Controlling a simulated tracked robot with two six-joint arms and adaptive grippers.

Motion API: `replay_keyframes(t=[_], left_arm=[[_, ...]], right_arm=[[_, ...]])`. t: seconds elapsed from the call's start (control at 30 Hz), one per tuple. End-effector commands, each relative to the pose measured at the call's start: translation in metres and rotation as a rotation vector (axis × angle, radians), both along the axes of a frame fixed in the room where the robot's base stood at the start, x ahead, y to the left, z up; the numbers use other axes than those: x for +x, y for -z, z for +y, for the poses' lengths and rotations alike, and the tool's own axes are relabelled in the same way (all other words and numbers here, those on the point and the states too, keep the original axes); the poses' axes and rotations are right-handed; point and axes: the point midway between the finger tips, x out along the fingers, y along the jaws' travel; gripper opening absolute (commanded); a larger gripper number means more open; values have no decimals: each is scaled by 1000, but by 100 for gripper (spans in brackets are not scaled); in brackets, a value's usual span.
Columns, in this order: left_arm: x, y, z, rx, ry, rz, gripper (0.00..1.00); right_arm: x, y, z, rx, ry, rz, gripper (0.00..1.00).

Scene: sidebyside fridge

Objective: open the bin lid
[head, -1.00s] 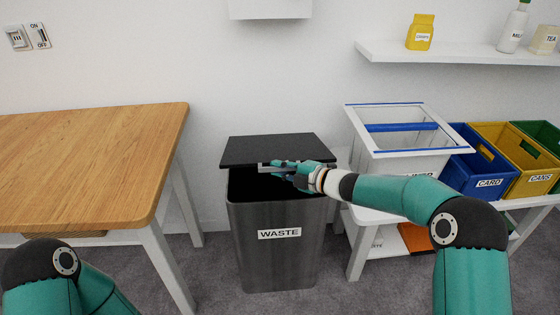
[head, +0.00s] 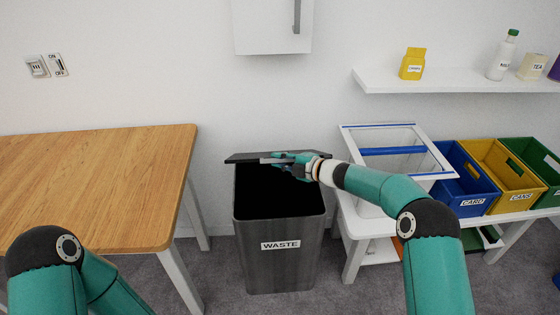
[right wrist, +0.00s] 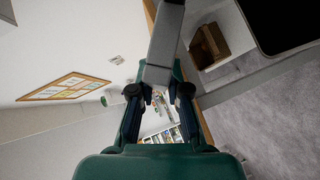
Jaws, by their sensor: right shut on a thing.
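The dark waste bin (head: 279,228), with a WASTE label, stands on the floor between the table and the sorting bench. Its black lid (head: 245,157) is tipped up at the back and shows almost edge-on, with the dark bin mouth open below it. My right gripper (head: 282,161) is at the lid's front edge, shut on the lid's grey handle bar. In the right wrist view the grey bar (right wrist: 165,40) runs up from between the fingers (right wrist: 158,95). My left gripper is out of view; only part of that arm shows at lower left.
A wooden table (head: 95,190) stands left of the bin. At right, a white-framed container (head: 385,150) and blue (head: 468,175), yellow (head: 505,178) and green (head: 535,170) crates stand on a white bench. A white shelf (head: 450,80) and wall cabinet (head: 270,25) are above.

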Motion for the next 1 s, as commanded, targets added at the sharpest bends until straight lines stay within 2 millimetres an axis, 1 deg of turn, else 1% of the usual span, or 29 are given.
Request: replay_keyframes(t=[0.03, 0.37, 0.4, 0.53, 0.57, 0.87, 1.0], left_arm=[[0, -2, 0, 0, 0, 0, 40], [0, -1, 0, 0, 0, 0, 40], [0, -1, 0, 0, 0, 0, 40], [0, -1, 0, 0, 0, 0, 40], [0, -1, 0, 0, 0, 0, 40], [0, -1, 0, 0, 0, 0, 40], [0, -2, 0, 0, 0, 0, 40]], right_arm=[[2, -4, -2, 2, 4, -4, 0], [2, -3, -1, 2, 4, -4, 0], [2, -3, -1, 2, 4, -4, 17], [2, -3, -1, 1, 3, -4, 38], [1, -3, -1, 1, 3, -4, 40], [0, -2, -1, 1, 0, -1, 40], [-4, -4, -7, 1, 1, 0, 40]])
